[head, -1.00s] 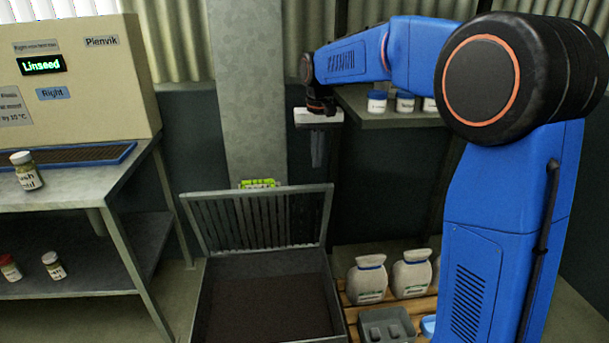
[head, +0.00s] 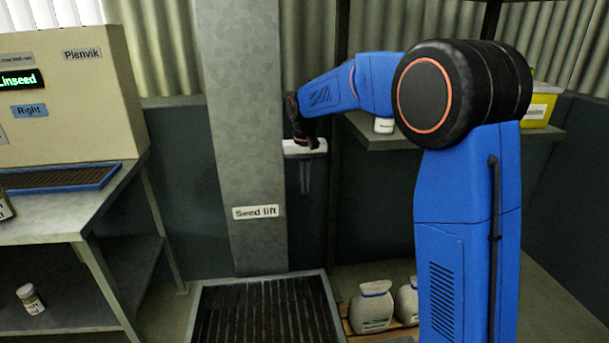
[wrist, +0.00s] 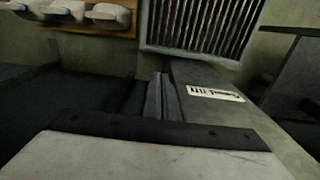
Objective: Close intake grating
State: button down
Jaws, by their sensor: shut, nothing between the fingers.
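The intake grating (head: 265,312), dark with parallel slats in a grey frame, lies flat over the intake at the foot of the seed lift column. Its near part is cut off by the bottom of the head view. In the wrist view the grating (wrist: 202,25) shows at the top, slats in place across the opening. My gripper (head: 305,185) points down, shut and empty, above and to the right of the grating, well apart from it. Its fingers also show in the wrist view (wrist: 163,88).
The grey seed lift column (head: 243,130) with its label rises behind the grating. A metal bench (head: 70,215) stands at the left. White sacks (head: 372,305) sit on a pallet to the right. A shelf (head: 400,138) hangs behind my arm.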

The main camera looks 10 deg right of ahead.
jog(key=s+f, duration=0.3)
jog(key=f, duration=0.1)
jog(key=shift+s+f, duration=0.35)
jog(key=shift+s, duration=0.05)
jog(key=shift+s+a, duration=0.1)
